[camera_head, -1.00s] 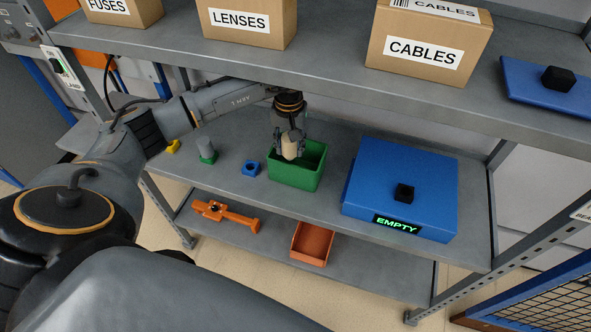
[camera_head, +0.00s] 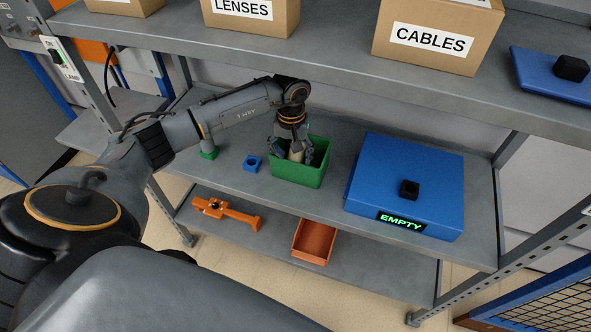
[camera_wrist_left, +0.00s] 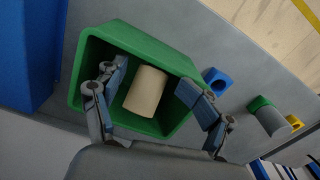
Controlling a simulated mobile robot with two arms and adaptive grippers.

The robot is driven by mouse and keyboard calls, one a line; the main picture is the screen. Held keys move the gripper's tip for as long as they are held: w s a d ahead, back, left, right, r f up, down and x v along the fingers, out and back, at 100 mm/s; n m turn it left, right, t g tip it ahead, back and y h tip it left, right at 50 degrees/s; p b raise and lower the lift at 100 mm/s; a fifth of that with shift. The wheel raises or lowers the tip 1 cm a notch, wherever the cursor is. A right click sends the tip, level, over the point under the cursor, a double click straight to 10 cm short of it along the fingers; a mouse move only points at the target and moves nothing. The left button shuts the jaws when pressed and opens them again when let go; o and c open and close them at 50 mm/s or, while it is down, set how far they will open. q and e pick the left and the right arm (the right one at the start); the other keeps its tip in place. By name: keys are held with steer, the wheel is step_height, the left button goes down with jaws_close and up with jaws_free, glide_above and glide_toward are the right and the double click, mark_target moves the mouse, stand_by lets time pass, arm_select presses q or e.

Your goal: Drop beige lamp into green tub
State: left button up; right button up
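The beige lamp (camera_wrist_left: 146,91) is a plain cylinder, seen inside the green tub (camera_wrist_left: 165,48) in the left wrist view. In the head view the lamp (camera_head: 297,155) shows partly between my fingers, within the rim of the tub (camera_head: 298,176). My left gripper (camera_head: 291,152) points down into the tub's opening. Its fingers are spread, with a gap on both sides of the lamp in the wrist view. Whether the lamp rests fully on the tub's floor is hard to tell. My right gripper is not in view.
A blue block with a hole (camera_head: 252,163) and a grey-and-green piece (camera_head: 208,150) stand left of the tub. A large blue box marked EMPTY (camera_head: 440,180) stands to its right. The upper shelf (camera_head: 330,62) with cartons overhangs behind.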

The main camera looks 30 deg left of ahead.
arm_select(q)
steer(key=shift+w+f, duration=0.15)
steer(key=shift+w, duration=0.05)
steer(key=shift+s+r, duration=0.1)
steer(key=shift+r, duration=0.15)
